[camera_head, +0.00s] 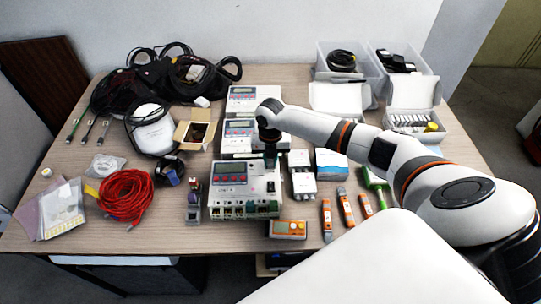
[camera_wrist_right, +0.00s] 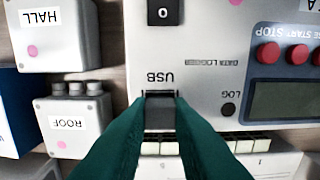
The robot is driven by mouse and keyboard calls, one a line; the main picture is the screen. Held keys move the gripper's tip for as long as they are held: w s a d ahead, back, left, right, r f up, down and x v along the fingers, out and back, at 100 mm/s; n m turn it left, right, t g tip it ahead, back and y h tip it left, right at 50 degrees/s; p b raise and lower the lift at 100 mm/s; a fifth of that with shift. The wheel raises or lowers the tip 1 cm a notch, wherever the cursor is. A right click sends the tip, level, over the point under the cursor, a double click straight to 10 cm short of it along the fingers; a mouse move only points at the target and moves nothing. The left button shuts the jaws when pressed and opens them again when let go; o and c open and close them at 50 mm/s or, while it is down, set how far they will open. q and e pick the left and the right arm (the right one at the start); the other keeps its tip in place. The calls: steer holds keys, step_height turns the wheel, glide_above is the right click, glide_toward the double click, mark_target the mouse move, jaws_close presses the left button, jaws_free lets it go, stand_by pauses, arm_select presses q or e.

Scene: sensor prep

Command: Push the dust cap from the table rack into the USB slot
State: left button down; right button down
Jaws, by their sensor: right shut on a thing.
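The data logger (camera_head: 258,202) is a light box with red buttons and a small display at the table's middle front. It also shows upside down in the right wrist view (camera_wrist_right: 200,85), with a USB label above a dark slot. My right gripper (camera_head: 270,162) reaches down over the logger's far right part. In the right wrist view its green fingers (camera_wrist_right: 160,118) are shut on a dark grey piece, apparently the dust cap (camera_wrist_right: 160,112), right at the USB slot. I cannot tell how deep it sits. A small grey stand (camera_head: 194,214), possibly the rack, is left of the logger. My left gripper is out of view.
An orange-framed meter (camera_head: 288,229) lies in front, red cable (camera_head: 126,192) to the left.

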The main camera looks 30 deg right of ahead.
steer(key=shift+f, duration=0.2)
steer(key=c, duration=1.1)
jaws_free()
steer(key=shift+r, duration=0.15)
step_height(320, 180, up, 7)
steer(key=p, duration=0.7)
steer(key=shift+s+f, duration=0.1)
steer(key=shift+f, duration=0.1)
